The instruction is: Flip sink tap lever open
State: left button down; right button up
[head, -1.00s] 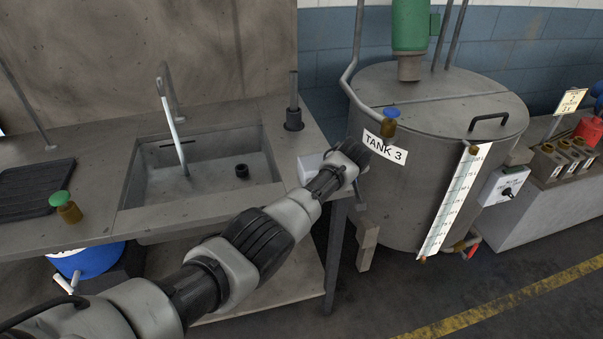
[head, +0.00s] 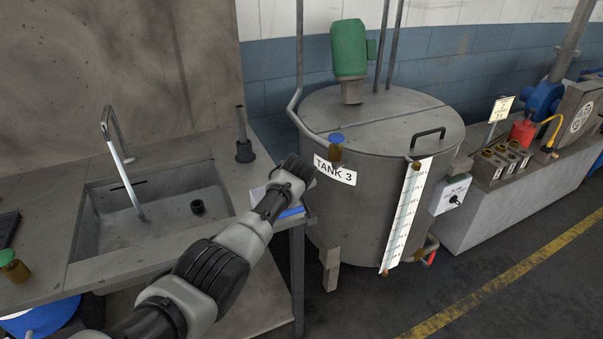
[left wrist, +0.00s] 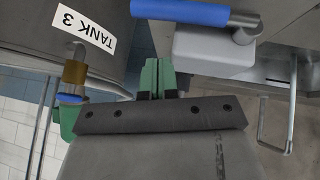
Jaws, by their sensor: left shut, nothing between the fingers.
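The sink's bent metal tap spout (head: 122,160) rises behind the basin (head: 75,215) in the head view; it also shows in the left wrist view (left wrist: 291,105). A blue lever (left wrist: 182,12) joins a metal fitting beside a light grey box (left wrist: 212,50). In the head view the lever (head: 291,212) shows as a blue strip at the counter's right end, partly behind my arm. My left gripper (left wrist: 158,80) has green fingertips, closed together and empty, near the lever and box with a visible gap. My right gripper is out of view.
A large steel tank (head: 385,190) with a "TANK 3" label stands just right of the counter, close to my left gripper. A brass valve with a blue knob (head: 337,140) sticks out from it. Open floor (head: 480,270) lies at the front right.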

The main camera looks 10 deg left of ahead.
pick_arm(q)
jog(key=w+d+b+v, duration=0.1)
jog(key=v, duration=0.9)
jog(key=shift+d+r, duration=0.25)
jog(key=shift+d, duration=0.05)
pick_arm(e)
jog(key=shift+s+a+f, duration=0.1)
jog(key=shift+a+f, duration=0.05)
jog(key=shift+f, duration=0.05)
